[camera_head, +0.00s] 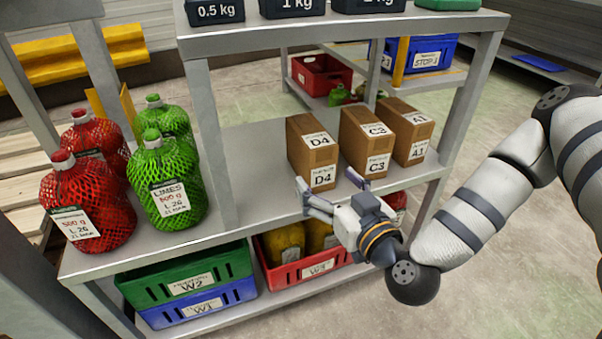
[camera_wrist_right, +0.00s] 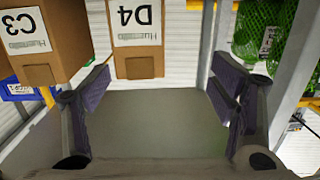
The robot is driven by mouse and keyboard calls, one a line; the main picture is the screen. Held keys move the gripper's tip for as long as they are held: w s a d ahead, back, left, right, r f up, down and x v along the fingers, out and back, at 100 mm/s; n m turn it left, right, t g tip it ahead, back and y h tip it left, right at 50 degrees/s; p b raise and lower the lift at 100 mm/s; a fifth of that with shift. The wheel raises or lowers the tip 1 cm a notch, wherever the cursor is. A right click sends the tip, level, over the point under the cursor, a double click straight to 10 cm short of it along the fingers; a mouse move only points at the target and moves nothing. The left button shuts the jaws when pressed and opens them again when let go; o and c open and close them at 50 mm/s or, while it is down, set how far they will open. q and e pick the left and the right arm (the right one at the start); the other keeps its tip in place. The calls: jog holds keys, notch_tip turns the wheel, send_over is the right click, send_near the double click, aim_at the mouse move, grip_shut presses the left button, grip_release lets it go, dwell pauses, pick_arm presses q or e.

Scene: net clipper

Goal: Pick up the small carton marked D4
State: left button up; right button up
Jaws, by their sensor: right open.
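The small carton marked D4 (camera_head: 312,153) is a brown box with white labels, standing upright on the grey shelf at the left end of a row of cartons. It also shows, upside down, at the top of the right wrist view (camera_wrist_right: 137,40). My right gripper (camera_head: 328,186) is in front of the D4 carton, apart from it. Its fingers (camera_wrist_right: 160,92) are spread open with nothing between them, and the D4 carton lies beyond the fingertips. My left gripper is in neither view.
Carton C3 (camera_head: 366,142) stands just right of D4, with carton A1 (camera_head: 408,132) beyond. Netted green (camera_head: 168,185) and red (camera_head: 88,215) bags stand at the shelf's left. Bare shelf (camera_head: 243,165) lies between the bags and D4.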

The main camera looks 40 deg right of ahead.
aim_at(313, 133)
jog(key=shift+t+h, duration=0.5)
jog(key=shift+h, duration=0.3)
jog(key=w+d+r, duration=0.1)
jog(key=w+d, duration=0.1)
jog(key=d, duration=0.1)
jog(key=shift+w+r+b, duration=0.3)
jog(key=shift+r, duration=0.05)
jog(key=b+x, duration=0.3)
jog(key=x, duration=0.6)
jog(key=shift+w, duration=0.45)
jog(key=shift+r, duration=0.1)
jog(key=c, duration=1.9)
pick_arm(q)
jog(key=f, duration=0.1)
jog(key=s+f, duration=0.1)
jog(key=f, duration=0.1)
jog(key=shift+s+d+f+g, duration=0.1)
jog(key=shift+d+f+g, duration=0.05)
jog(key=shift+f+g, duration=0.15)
pick_arm(e)
jog(key=shift+o, duration=0.2)
jog(key=shift+r, duration=0.15)
